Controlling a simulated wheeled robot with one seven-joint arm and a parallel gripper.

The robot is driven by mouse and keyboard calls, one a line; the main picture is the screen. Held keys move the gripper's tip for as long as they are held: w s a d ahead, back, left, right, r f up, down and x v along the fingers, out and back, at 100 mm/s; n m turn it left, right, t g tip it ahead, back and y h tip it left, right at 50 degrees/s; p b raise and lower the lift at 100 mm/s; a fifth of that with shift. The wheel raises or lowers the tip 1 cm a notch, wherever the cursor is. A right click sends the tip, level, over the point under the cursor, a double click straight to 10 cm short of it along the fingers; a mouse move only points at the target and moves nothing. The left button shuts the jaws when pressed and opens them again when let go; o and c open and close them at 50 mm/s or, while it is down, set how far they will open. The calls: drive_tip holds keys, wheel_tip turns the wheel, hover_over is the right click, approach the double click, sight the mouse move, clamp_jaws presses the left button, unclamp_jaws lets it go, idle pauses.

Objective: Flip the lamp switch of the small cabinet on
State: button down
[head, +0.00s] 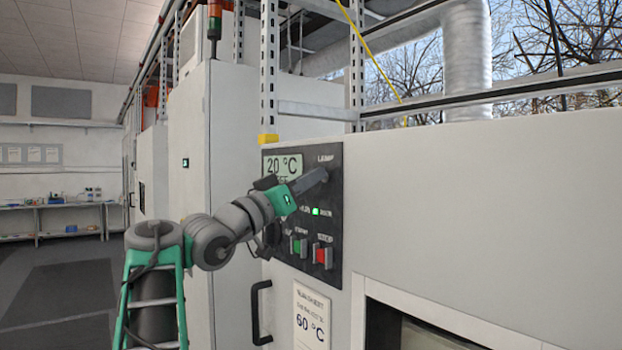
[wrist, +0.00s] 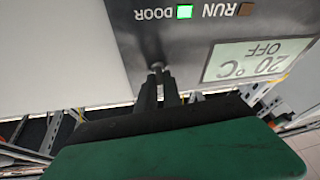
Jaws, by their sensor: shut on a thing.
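The small cabinet (head: 480,210) has a black control panel (head: 334,235) at its left end. My arm reaches the panel from the left, and my gripper (head: 325,174) is at its upper right, just under the LAMP label (head: 325,159). In the wrist view my gripper (wrist: 159,78) is shut on the small metal lamp switch (wrist: 157,66), whose tip shows between the fingers. In the head view the fingers hide the switch, and I cannot tell which way it is tilted. The display (wrist: 258,59) reads 20 °C OFF.
Below my gripper are a lit green DOOR light (head: 316,211), a green START button (head: 299,246) and a red STOP button (head: 323,256). A black door handle (head: 257,312) sticks out lower left. A taller cabinet (head: 190,220) stands behind my arm.

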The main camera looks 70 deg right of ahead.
drive_tip(key=shift+r, duration=0.1)
drive_tip(key=shift+r+y+p, duration=0.15)
drive_tip(key=shift+y+p, duration=0.45)
drive_tip(key=shift+y, duration=0.1)
drive_tip(key=c, duration=1.5)
unclamp_jaws()
